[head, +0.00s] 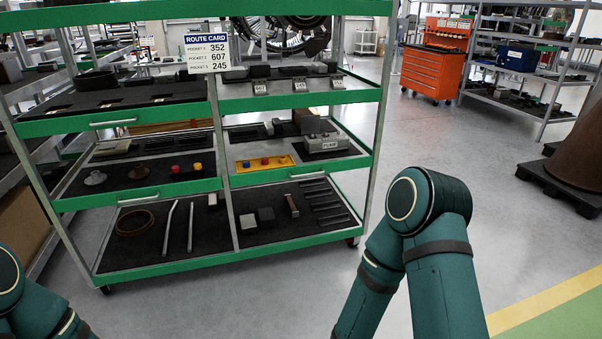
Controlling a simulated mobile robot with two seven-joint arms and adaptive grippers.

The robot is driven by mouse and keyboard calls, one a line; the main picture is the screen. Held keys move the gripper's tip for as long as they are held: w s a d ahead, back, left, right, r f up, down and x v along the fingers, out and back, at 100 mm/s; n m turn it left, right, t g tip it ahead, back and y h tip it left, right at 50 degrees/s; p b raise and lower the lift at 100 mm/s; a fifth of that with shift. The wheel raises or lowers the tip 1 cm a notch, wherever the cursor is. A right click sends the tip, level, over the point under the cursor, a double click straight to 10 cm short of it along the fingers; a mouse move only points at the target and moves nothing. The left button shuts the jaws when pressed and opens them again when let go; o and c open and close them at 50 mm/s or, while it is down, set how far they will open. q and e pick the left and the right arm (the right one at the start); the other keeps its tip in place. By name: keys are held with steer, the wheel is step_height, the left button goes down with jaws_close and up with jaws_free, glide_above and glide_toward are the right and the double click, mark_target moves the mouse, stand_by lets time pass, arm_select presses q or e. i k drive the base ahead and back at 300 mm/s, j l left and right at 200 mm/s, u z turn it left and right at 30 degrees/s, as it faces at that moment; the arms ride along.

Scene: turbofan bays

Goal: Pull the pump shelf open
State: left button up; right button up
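The pump shelf (345,166) is the middle shelf on the right side of a green-edged rack, in the head view. A grey block labelled PUMP (326,143) sits on it, beside a yellow tray (262,164) with blue and red knobs. A light bar handle (307,175) is on its green front edge. That edge looks roughly in line with the edge of the shelf to its left. Parts of my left arm show at the lower left and of my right arm at the lower right, apart from the rack. Neither gripper is in view.
The lower rack shelf (180,265) holds a ring, rods and blocks. A route card (208,55) hangs at the top. Clear floor (290,290) lies before the rack. An orange tool cabinet (434,72) and a dark pallet (560,185) stand to the right.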

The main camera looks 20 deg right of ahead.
mark_target(276, 139)
steer(key=i+l+z, duration=0.1)
steer(key=i+l, duration=0.55)
steer(key=i+l+z, duration=0.1)
steer(key=i+l, duration=0.55)
steer(key=i+l+z, duration=0.15)
steer(key=i+l, duration=0.5)
steer(key=i+l+z, duration=0.1)
steer(key=i+l, duration=0.45)
steer(key=i, duration=0.2)
